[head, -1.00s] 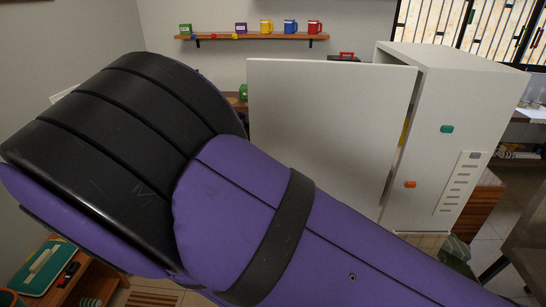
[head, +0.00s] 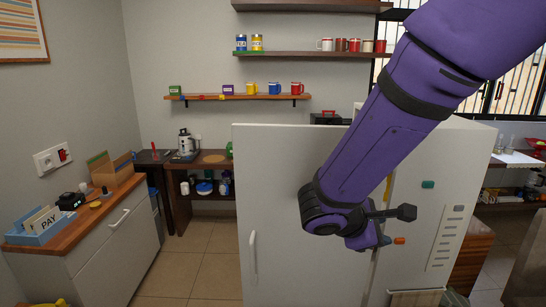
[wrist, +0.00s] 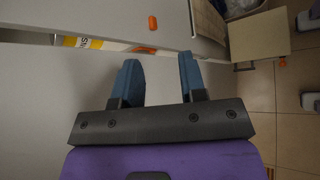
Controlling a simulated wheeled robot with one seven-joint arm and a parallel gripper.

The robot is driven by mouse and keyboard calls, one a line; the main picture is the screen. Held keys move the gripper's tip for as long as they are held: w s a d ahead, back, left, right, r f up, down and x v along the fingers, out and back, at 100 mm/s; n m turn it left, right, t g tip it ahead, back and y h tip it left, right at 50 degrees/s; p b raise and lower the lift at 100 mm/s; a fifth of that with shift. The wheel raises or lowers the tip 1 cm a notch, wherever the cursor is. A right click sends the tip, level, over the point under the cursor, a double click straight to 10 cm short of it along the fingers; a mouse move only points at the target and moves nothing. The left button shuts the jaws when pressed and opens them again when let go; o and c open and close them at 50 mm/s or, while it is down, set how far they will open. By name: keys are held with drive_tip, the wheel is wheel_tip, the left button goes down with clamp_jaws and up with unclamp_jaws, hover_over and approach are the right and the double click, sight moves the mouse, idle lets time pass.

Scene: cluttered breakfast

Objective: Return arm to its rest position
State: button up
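My purple arm comes down from the top right of the head view, in front of the white fridge. My gripper (head: 384,241) is at its lower end, by the gap beside the fridge door (head: 290,190). In the wrist view my gripper (wrist: 159,62) has its two blue fingers apart, with nothing between them. The fridge door stands slightly ajar. A strip of something yellow shows in the gap. Whether the gripper touches the door cannot be told.
A wooden-topped cabinet (head: 115,200) with a blue letter box (head: 40,226) stands at the left. Wall shelves (head: 240,97) with mugs are behind. The tiled floor (head: 195,262) between cabinet and fridge is clear.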

drive_tip(key=s+d+r+m+y, duration=0.4)
drive_tip(key=s+r+m, duration=0.3)
drive_tip(key=s, duration=0.2)
drive_tip(key=s+d+r+m+y, duration=0.4)
drive_tip(key=s+r+m+y, duration=0.2)
drive_tip(key=s+r+m, duration=0.1)
drive_tip(key=shift+s+d+r+m+t, duration=0.3)
drive_tip(key=shift+s+d+m, duration=0.15)
drive_tip(key=shift+s, duration=0.6)
